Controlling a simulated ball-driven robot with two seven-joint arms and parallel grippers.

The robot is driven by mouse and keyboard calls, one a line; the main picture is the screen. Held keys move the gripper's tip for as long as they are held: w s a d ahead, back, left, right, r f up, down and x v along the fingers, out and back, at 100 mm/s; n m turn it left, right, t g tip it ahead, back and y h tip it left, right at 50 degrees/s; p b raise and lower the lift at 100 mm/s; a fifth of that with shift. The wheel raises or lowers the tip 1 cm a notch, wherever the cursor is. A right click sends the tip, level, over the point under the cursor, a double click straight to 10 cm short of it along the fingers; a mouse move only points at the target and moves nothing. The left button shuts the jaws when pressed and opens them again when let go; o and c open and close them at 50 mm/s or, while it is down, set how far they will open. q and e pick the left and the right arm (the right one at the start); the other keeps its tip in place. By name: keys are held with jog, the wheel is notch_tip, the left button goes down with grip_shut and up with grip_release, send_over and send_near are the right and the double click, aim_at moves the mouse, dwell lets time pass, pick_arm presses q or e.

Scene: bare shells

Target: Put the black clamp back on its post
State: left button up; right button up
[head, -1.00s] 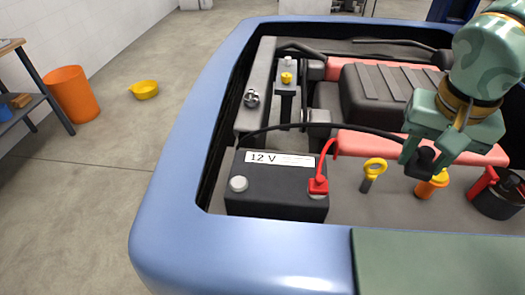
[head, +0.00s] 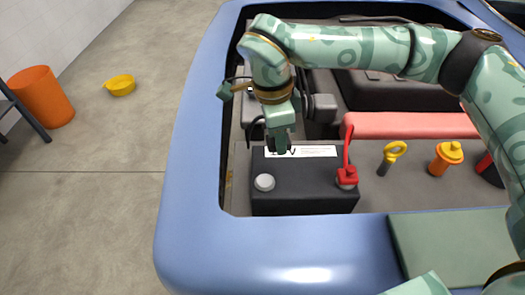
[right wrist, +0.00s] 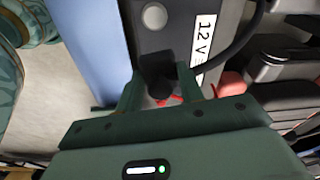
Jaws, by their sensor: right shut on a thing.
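The 12 V battery (head: 305,190) is a dark box in the engine bay. Its bare silver post (head: 264,182) is at its left front corner; the post also shows in the right wrist view (right wrist: 154,15). The red clamp (head: 346,177) sits on the right post. My right gripper (head: 281,138) is shut on the black clamp (right wrist: 157,75), above the back of the battery and behind the bare post. The clamp and post are apart in the right wrist view. In the head view my fingers largely hide the clamp. My left gripper is not in view.
A black cable (head: 254,123) runs near the gripper. A yellow-ringed dipstick (head: 393,156) and an orange-yellow cap (head: 444,159) stand right of the battery. The blue car body edge (head: 190,180) borders the bay. A green mat (head: 440,240) lies on the front edge.

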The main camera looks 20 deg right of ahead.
jog(key=a+f+m, duration=0.1)
jog(key=f+m, duration=0.3)
jog(key=m, duration=0.1)
jog(key=a+f+m, duration=0.1)
jog(key=m, duration=0.1)
jog(key=shift+w+a+f+m+g, duration=0.2)
jog(key=shift+a+f+m+g, duration=0.15)
jog(key=shift+f+m+g, duration=0.05)
jog(key=b, duration=0.4)
send_over(265, 181)
notch_tip(265, 181, down, 4)
jog(key=shift+w+f, duration=0.1)
jog(key=shift+f, duration=0.95)
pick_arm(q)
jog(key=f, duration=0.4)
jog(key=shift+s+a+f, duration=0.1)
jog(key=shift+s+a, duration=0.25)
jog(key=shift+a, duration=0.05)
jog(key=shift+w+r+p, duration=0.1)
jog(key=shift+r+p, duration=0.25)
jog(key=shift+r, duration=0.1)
pick_arm(e)
jog(key=shift+a+r, duration=0.1)
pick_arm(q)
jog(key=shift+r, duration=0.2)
pick_arm(e)
jog(key=shift+f, duration=0.2)
